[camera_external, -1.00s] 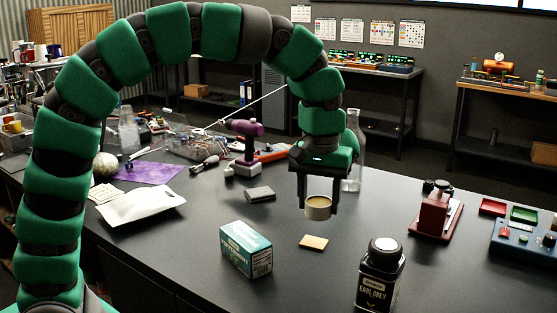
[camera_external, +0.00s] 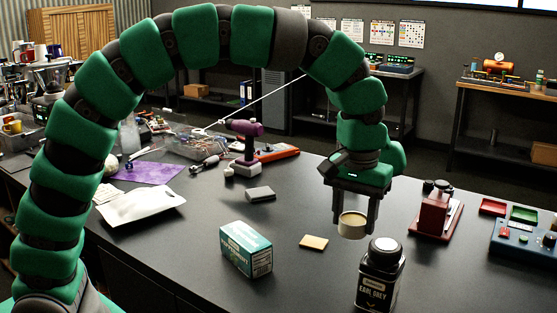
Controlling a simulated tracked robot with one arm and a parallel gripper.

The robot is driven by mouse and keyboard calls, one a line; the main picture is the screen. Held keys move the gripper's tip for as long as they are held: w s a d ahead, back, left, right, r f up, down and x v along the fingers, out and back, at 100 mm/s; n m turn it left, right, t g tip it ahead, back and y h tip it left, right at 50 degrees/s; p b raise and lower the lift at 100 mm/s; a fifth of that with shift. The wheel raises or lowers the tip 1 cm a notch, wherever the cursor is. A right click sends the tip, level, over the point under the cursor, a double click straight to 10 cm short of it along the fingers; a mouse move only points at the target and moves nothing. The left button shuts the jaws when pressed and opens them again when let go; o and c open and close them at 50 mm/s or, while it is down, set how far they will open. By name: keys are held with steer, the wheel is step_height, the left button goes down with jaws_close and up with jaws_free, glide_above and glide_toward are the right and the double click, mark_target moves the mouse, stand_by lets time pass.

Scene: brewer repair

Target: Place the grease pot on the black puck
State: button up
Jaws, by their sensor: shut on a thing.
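My gripper (camera_external: 355,215) points down over the middle right of the dark table. It is shut on a small cream-coloured round pot with a tan top, which I take as the grease pot (camera_external: 352,226). The pot hangs between the fingertips, roughly upright, and appears to be above the tabletop, behind the black Earl Grey jar. Small black round pieces (camera_external: 428,187) are at the back right by the red block; I cannot tell whether one is the black puck.
The Earl Grey jar (camera_external: 380,275) stands at the front, close below the pot in the picture. A red block (camera_external: 432,212) stands to the right.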

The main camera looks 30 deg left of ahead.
steer(key=p, duration=0.1)
glide_above(386, 244)
steer(key=shift+f, duration=0.35)
steer(key=shift+f+p, duration=0.55)
steer(key=shift+f, duration=1.2)
steer(key=shift+f, duration=0.1)
steer(key=o, duration=1.1)
steer(key=shift+c, duration=0.2)
step_height(386, 244, up, 12)
steer(key=b, duration=0.1)
steer(key=shift+b, duration=0.35)
